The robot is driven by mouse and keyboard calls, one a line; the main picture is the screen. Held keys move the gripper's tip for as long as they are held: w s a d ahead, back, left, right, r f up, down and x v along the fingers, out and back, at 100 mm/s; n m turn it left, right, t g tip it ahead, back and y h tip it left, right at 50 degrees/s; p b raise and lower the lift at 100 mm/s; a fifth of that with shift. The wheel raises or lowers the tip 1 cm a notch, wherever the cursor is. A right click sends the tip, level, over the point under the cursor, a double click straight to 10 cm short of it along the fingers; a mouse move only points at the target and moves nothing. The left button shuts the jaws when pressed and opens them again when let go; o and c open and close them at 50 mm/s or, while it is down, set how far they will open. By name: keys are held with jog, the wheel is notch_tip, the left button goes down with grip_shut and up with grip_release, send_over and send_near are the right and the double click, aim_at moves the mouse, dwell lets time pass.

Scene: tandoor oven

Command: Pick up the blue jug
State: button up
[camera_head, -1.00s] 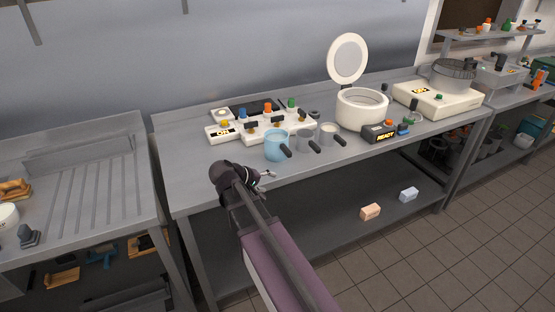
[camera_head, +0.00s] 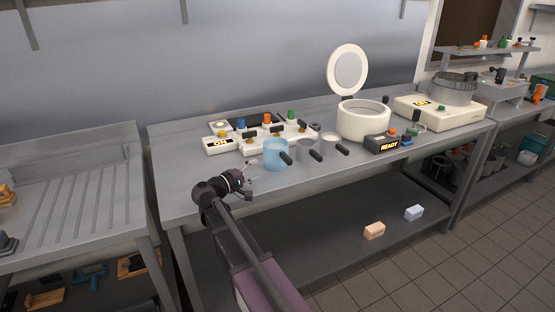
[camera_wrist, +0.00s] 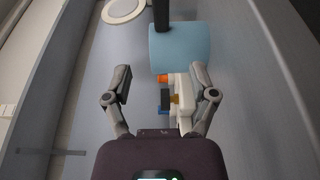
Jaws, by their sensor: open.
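The blue jug (camera_head: 274,153) stands upright on the steel table near its front edge, with a black handle pointing to the front right. My gripper (camera_head: 252,172) is just in front and to the left of the jug, at about its height, apart from it. In the wrist view the jug (camera_wrist: 180,48) lies ahead of the open fingers (camera_wrist: 160,88), a little right of centre, and its dark handle (camera_wrist: 161,14) shows at the top. Nothing is between the fingers close up; the jug appears beyond the fingertips.
Two grey jugs (camera_head: 306,149) (camera_head: 329,144) with black handles stand close to the blue jug's right. A white control panel (camera_head: 262,139) with coloured knobs lies behind it. A white round oven (camera_head: 363,120) with raised lid stands further right. The left table area (camera_head: 180,176) is clear.

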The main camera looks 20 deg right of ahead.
aim_at(282, 157)
jog(key=shift+d, duration=0.1)
jog(key=shift+x, duration=4.2)
jog(key=shift+w+d, duration=0.1)
jog(key=shift+x, duration=2.5)
jog(key=shift+f, duration=0.1)
grip_shut()
